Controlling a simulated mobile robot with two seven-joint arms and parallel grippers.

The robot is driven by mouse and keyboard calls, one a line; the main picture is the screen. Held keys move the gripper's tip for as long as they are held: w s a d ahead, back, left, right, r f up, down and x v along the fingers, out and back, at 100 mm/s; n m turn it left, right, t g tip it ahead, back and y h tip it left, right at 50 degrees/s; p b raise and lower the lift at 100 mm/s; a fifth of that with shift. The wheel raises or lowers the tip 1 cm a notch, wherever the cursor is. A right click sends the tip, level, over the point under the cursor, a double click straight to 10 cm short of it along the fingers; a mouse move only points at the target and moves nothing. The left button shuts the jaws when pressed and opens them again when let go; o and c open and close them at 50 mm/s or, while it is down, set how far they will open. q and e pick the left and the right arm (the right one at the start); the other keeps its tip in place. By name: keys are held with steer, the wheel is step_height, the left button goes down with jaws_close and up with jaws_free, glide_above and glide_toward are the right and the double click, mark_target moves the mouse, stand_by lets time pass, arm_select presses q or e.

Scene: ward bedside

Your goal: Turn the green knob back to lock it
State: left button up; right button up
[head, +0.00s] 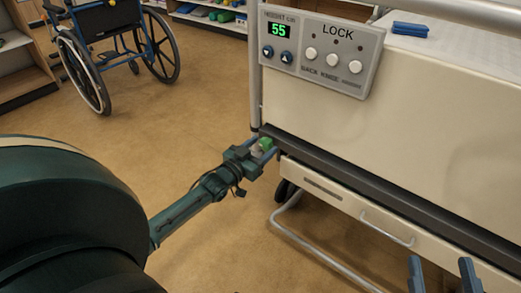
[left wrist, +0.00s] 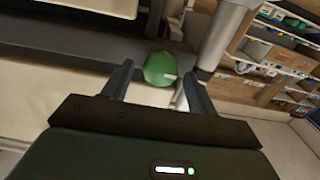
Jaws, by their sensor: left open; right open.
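The green knob (head: 266,143) sits low on the bed's corner, just below the end of the cream panel. My left gripper (head: 262,150) is at the knob, with its fingers spread on either side of it. In the left wrist view the green knob (left wrist: 160,69) shows between and slightly beyond the open fingertips (left wrist: 158,78). A pale mark shows on the knob's right side. I cannot tell whether a finger touches it. My right gripper (head: 445,275) is open and empty at the lower right of the head view, in front of the bed.
A control panel (head: 322,52) marked LOCK, reading 55, hangs on the bed end (head: 440,110). A drawer with a handle (head: 388,230) and a bent metal tube (head: 310,240) are below. A wheelchair (head: 112,45) stands at the back left. Floor between is clear.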

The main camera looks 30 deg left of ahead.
arm_select(q)
steer(key=shift+c, duration=0.6)
steer(key=c, duration=0.8)
